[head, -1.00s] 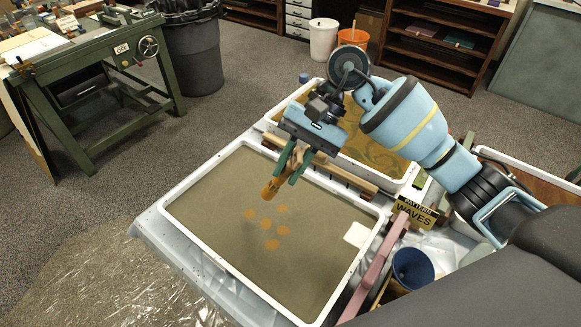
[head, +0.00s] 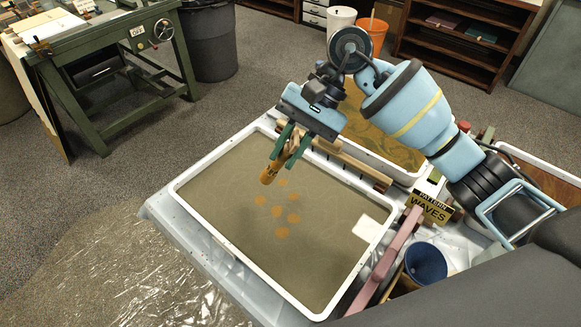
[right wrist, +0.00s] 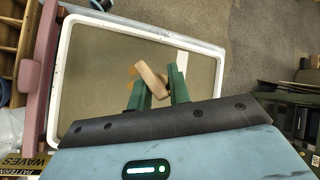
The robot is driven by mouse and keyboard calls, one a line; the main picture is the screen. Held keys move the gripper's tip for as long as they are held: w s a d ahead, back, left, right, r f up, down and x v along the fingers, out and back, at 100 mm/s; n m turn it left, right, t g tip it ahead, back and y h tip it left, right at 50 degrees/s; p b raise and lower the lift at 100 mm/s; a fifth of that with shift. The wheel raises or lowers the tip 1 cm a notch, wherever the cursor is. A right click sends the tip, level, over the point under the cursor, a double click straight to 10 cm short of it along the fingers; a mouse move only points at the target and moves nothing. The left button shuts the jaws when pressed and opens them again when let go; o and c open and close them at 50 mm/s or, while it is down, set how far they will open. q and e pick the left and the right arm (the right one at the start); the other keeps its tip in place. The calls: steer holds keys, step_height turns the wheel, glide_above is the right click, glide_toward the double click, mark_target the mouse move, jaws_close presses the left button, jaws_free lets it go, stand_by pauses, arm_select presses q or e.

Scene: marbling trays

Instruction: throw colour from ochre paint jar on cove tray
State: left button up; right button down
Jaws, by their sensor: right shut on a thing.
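My right gripper (head: 292,150) is shut on the ochre paint jar (head: 270,173), which has a tan part between the green fingers and an ochre end with dark marks. It is tilted, its ochre end pointing down and left, above the far part of the near tray (head: 222,243). In the right wrist view the tan part (right wrist: 151,81) shows between the fingers (right wrist: 160,92). The near tray has a white rim and grey-brown liquid with several ochre spots (head: 277,211). No name shows on it, so I cannot tell if it is the cove tray. My left gripper is out of view.
A second tray (head: 405,173) with ochre-patterned liquid lies behind, beyond wooden bars (head: 350,165). A "PATTERN WAVES" sign (head: 432,207), a pink bar (head: 395,247) and a blue cup (head: 426,262) stand at the right. A green press table (head: 110,50) is far left.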

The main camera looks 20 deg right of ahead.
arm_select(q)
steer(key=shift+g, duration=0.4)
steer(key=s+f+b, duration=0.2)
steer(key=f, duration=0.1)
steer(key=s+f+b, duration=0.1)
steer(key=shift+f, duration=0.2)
arm_select(e)
steer(key=w+a, duration=0.5)
steer(key=a, duration=0.4)
steer(key=shift+w+a, duration=0.25)
step_height(320, 180, down, 5)
steer(key=b, duration=0.4)
arm_select(q)
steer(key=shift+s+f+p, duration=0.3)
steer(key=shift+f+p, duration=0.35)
steer(key=shift+p, duration=0.45)
arm_select(e)
step_height(320, 180, up, 5)
steer(key=shift+r, duration=0.1)
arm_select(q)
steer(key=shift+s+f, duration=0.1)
